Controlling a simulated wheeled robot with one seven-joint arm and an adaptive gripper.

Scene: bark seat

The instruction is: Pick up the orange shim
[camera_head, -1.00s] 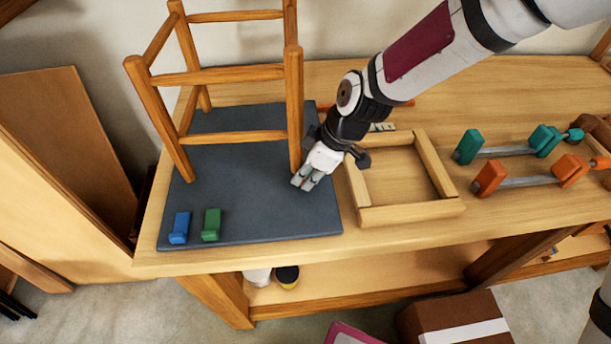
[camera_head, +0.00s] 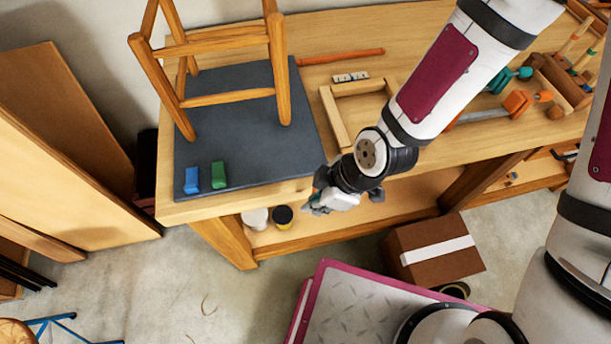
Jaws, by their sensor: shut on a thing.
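My gripper (camera_head: 319,203) is out past the front edge of the workbench, just right of the dark mat's (camera_head: 245,160) near corner. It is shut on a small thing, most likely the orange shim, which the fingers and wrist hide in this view. No orange shim shows on the mat. A blue shim (camera_head: 191,181) and a green shim (camera_head: 218,175) stand side by side at the mat's front left. The wooden stool frame (camera_head: 225,97) stands on the mat behind them.
The workbench (camera_head: 237,194) carries a wooden frame (camera_head: 336,118), an orange bar (camera_head: 341,57) and an orange clamp (camera_head: 517,103), partly behind my arm. Below are a shelf with a white pot (camera_head: 256,218) and a cardboard box (camera_head: 432,250). Boards (camera_head: 60,150) lean at left.

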